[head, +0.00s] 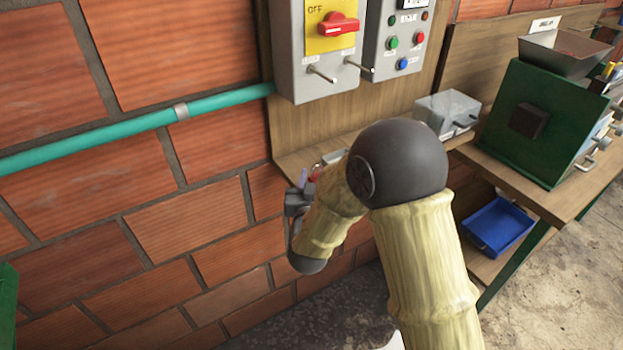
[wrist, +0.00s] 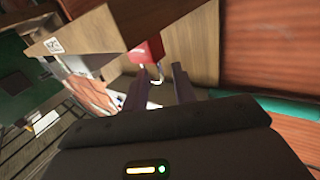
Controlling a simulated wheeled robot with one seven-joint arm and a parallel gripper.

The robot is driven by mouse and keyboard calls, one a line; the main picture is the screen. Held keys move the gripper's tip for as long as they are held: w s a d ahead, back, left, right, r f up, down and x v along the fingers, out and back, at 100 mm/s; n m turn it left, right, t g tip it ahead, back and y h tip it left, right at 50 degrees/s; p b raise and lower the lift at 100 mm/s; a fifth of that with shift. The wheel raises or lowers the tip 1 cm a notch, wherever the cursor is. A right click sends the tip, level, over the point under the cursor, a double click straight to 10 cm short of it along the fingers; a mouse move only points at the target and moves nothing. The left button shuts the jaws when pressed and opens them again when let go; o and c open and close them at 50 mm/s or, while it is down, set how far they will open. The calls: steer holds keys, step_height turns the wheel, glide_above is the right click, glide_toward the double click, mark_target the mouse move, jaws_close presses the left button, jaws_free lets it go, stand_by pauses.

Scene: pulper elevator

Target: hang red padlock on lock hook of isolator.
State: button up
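The isolator (head: 290,60) is a grey box on the wooden board, with a yellow plate (head: 316,42) and a red handle (head: 338,25) by the word OFF. A metal lock hook (head: 322,75) sticks out near its bottom. The red padlock (wrist: 147,48) shows in the wrist view just past my fingertips, its metal shackle toward me, close to the wooden shelf edge. My gripper (wrist: 160,75) has its two fingers apart, one either side of the shackle. In the head view my gripper (head: 304,184) is low beside the shelf; the padlock is a small red patch (head: 314,175), mostly hidden. What bears it is unclear.
A grey box (head: 447,110) sits on the shelf. The green pulper (head: 540,120) and a blue tray (head: 497,226) are at right. A teal pipe (head: 100,137) crosses the brick wall.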

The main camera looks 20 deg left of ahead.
steer(key=shift+a+r+p, duration=0.1)
steer(key=shift+r+p, duration=0.05)
steer(key=shift+p, duration=0.45)
steer(key=b+v, duration=1.2)
steer(key=v, duration=0.5)
steer(key=shift+s+r+b, duration=0.25)
steer(key=shift+r+b, duration=0.05)
steer(key=shift+r, duration=0.1)
